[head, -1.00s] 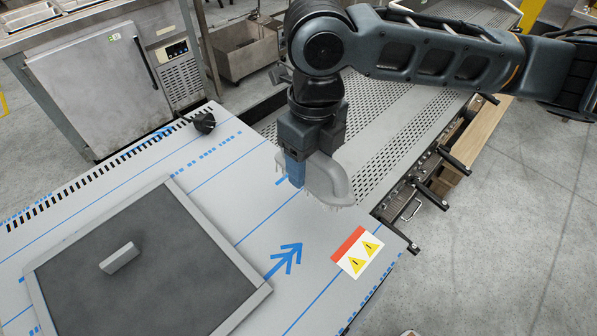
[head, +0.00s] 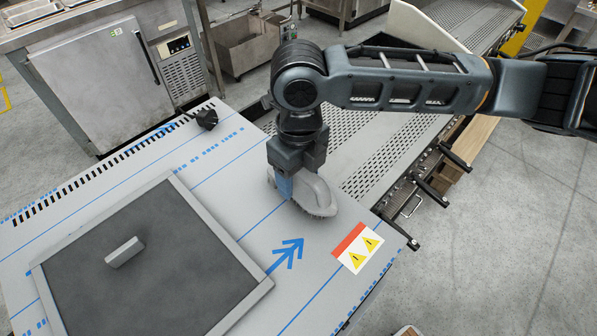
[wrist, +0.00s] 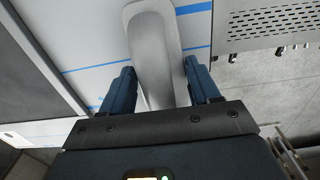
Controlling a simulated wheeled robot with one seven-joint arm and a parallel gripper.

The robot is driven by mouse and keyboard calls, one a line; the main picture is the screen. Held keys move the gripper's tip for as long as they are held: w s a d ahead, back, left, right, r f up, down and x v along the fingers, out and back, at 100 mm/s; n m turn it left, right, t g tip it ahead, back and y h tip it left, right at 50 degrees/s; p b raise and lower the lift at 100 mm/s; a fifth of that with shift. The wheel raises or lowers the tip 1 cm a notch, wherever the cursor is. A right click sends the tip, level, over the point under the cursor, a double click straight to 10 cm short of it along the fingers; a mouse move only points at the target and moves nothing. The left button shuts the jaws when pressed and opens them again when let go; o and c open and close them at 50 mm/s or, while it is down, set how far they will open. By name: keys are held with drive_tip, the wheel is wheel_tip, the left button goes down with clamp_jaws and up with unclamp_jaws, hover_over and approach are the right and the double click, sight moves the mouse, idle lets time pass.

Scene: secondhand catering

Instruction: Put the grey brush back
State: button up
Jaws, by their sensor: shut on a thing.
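The grey brush (head: 318,197) has a looped handle and bristles facing down. It is at the right part of the white worktop (head: 215,172), left of the perforated metal surface. My gripper (head: 290,186) is shut on the brush's handle from above, with its blue fingers on either side. In the wrist view the brush (wrist: 152,50) lies between the two fingers (wrist: 158,85). The bristles appear at or just above the worktop; I cannot tell whether they touch it.
A dark square panel with a raised grey rim (head: 225,240) and a small light block (head: 125,252) lie at the left. A small black object (head: 206,118) sits at the back edge. A warning label (head: 357,248) and blue arrow (head: 287,254) mark the worktop near the brush.

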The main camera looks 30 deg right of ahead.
drive_tip(key=o, duration=1)
wheel_tip(320, 180, up, 12)
drive_tip(key=shift+r, duration=0.15)
